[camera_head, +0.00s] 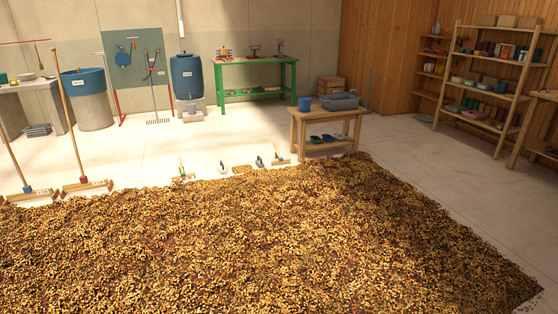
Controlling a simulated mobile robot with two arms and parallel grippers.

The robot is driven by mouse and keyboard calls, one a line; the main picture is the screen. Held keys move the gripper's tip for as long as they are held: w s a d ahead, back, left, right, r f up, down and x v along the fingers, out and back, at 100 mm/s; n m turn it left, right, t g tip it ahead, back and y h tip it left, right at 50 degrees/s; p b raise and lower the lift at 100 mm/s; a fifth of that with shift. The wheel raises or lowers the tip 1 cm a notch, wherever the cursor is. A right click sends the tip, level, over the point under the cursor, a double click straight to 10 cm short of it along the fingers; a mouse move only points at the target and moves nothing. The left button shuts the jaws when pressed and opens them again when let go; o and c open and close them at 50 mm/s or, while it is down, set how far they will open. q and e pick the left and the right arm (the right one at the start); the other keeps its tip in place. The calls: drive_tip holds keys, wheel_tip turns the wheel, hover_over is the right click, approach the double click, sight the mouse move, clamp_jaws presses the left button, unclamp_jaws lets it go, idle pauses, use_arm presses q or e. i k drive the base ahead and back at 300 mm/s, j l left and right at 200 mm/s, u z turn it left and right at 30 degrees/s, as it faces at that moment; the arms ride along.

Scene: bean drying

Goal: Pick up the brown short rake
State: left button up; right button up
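Neither of my grippers is in view. Two short tools with upright wooden handles stand on the floor at the far edge of the bean bed: one left of centre (182,168) and one farther right (276,154), close to the small wooden table. Both are small here, and I cannot tell which is the brown short rake. Two long-handled wooden rakes, one at the far left (14,158) and one beside it (71,128), stand upright with wide, flat heads on the floor.
A wide bed of beans (240,235) fills the foreground. Small scoop-like items (260,162) lie between the short tools. A small wooden table (328,117) holds a blue cup and grey bin. A green workbench (256,64) and shelves (490,80) stand behind. Floor at right is clear.

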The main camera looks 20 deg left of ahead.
sight(281, 162)
drive_tip(key=i+l+z, duration=0.6)
drive_tip(key=z, duration=0.15)
drive_tip(key=i+l+z, duration=0.1)
drive_tip(key=i+z, duration=0.85)
drive_tip(key=i, duration=1.75)
drive_tip(key=i+u, duration=0.1)
drive_tip(key=i, duration=0.95)
drive_tip(key=i+l+u, duration=0.1)
drive_tip(key=i, duration=0.95)
drive_tip(key=i+u, duration=0.2)
drive_tip(key=i, duration=0.25)
drive_tip(key=i+u, duration=0.25)
drive_tip(key=i, duration=0.2)
drive_tip(key=i+l+u, duration=0.2)
drive_tip(key=i, duration=0.25)
drive_tip(key=i+l+u, duration=0.25)
drive_tip(key=i, duration=0.15)
drive_tip(key=i+j+u, duration=0.3)
drive_tip(key=u, duration=0.15)
drive_tip(key=i+j+u, duration=0.1)
drive_tip(key=i+u, duration=0.8)
drive_tip(key=i+l+u, duration=0.15)
drive_tip(key=i+u, duration=0.3)
drive_tip(key=i+j, duration=0.1)
drive_tip(key=i, duration=4.1)
drive_tip(key=j+u, duration=0.05)
drive_tip(key=j, duration=0.2)
